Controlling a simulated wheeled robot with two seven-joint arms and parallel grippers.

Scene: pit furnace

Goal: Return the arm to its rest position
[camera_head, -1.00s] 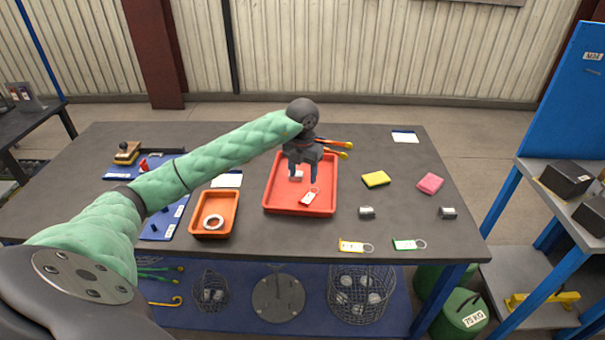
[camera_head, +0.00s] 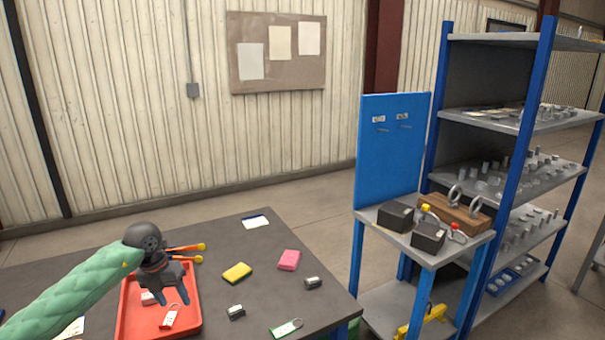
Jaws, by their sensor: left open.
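My left arm, in a green quilted sleeve, comes in from the lower left of the head view. Its gripper (camera_head: 173,306) hangs over the red tray (camera_head: 128,312) on the dark table (camera_head: 330,309), with its fingers apart and pointing down. A white tag with a ring (camera_head: 169,317) and a small pale block (camera_head: 149,298) lie in the tray, close to the fingers. I see nothing held between them. Orange-and-yellow handles (camera_head: 188,247) show behind the gripper. My right gripper is not in view.
On the table are a yellow sponge (camera_head: 237,272), a pink sponge (camera_head: 289,260), two small metal blocks (camera_head: 236,312) and a green tag (camera_head: 287,328). To the right stand a blue-framed stand (camera_head: 374,216) with dark boxes and a tall shelf (camera_head: 545,119). The floor behind the table is clear.

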